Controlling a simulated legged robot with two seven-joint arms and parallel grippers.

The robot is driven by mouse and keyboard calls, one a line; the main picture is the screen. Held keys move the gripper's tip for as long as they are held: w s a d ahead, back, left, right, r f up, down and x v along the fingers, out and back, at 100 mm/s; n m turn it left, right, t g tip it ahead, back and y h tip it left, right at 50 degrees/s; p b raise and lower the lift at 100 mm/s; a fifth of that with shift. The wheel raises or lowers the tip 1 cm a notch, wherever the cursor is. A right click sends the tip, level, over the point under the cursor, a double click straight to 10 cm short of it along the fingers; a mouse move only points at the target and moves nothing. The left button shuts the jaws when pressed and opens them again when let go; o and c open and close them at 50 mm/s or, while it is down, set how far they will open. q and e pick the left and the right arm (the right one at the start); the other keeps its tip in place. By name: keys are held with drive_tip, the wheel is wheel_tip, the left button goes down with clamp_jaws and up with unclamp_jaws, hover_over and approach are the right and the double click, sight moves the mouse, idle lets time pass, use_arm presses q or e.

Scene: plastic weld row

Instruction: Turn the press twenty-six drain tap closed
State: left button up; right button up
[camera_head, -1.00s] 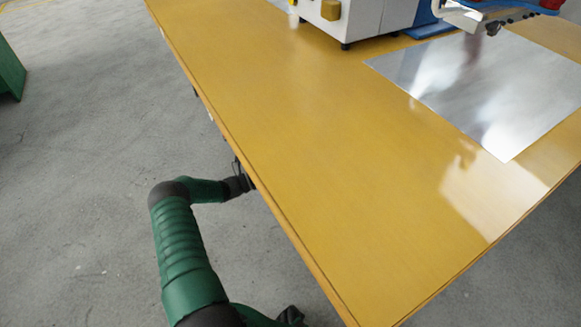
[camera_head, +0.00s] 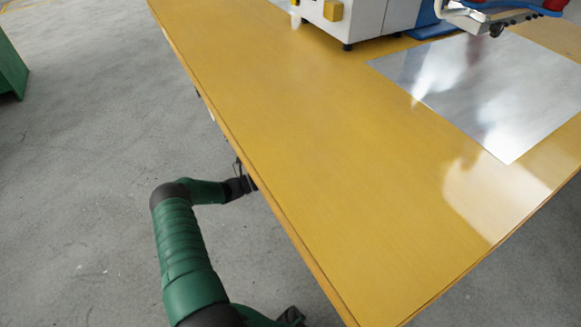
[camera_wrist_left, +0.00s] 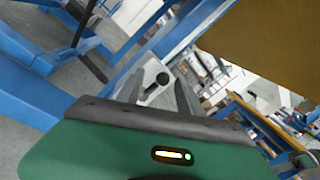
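In the left wrist view a small black lever handle (camera_wrist_left: 154,88), which looks like the drain tap's, sits against a pale grey block on a blue frame. The handle slants from a round knob at upper right down to the lower left. My left gripper (camera_wrist_left: 160,77) is open, with its two dark fingers apart on either side of the handle. I cannot tell whether either finger touches it. In the head view my left arm reaches to the table's left edge; the gripper and tap are hidden below the tabletop there. My right gripper is in neither view.
The yellow tabletop (camera_head: 300,150) overhangs the left wrist. A white machine (camera_head: 368,18) stands at its back, with a shiny metal sheet (camera_head: 490,95) to the right. Blue frame bars (camera_wrist_left: 40,95) cross the left wrist view.

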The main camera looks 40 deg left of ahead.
use_arm(q)
drive_tip(key=p+v, duration=0.4)
drive_tip(key=v, duration=1.3)
drive_tip(key=shift+f, duration=0.1)
